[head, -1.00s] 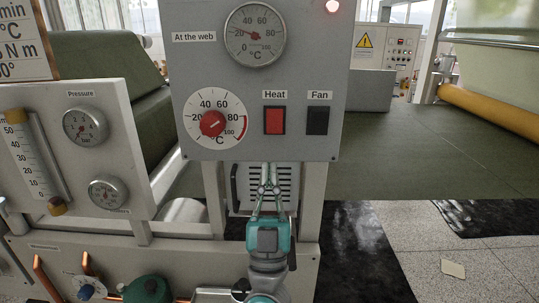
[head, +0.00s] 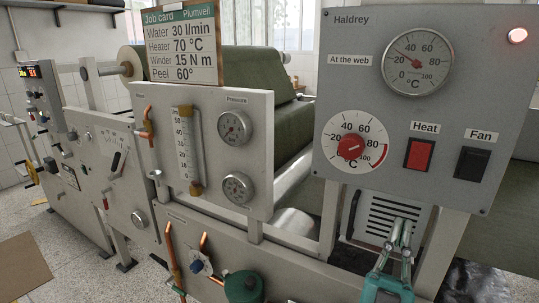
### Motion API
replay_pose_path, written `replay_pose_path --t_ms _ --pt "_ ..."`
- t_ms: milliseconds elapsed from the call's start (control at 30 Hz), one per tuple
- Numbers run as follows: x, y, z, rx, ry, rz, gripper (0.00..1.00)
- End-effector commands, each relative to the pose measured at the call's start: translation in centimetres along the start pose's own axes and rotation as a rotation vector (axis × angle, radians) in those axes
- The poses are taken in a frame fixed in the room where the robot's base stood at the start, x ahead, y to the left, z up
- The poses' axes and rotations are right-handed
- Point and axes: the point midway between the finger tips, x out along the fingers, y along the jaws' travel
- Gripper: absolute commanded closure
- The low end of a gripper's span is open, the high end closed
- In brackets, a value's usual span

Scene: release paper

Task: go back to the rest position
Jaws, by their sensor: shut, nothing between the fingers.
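My gripper (head: 403,228) is at the lower right in the head view, in front of the vented unit (head: 394,215) below the grey heater panel (head: 330,150). Its fingers are together and empty. It is below the red knob (head: 350,147), which has a temperature scale, and below the red Heat switch (head: 419,155) and the dark Fan switch (head: 472,163). I cannot tell whether the fingertips touch the vented unit. My wrist runs out of the bottom of the picture.
A job card (head: 180,45) stands above a panel with a flow tube (head: 188,150) and two pressure gauges. A green valve (head: 243,287) and copper pipes are low in the middle. Further machine panels (head: 115,165) stand at the left. Open floor (head: 75,240) shows at lower left.

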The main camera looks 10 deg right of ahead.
Motion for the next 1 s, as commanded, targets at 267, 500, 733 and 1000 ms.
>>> replay_pose_path --t_ms 267,500,733,1000 --pt "-8.0 0.2 2.1 0.031 -0.128 -0.150 1.00" --pt "-16.1 1.1 3.0 0.077 -0.283 -0.290 1.00" --pt "-23.6 2.8 2.8 0.123 -0.458 -0.406 1.00" --pt "-32.1 5.6 1.3 0.175 -0.693 -0.515 1.00"
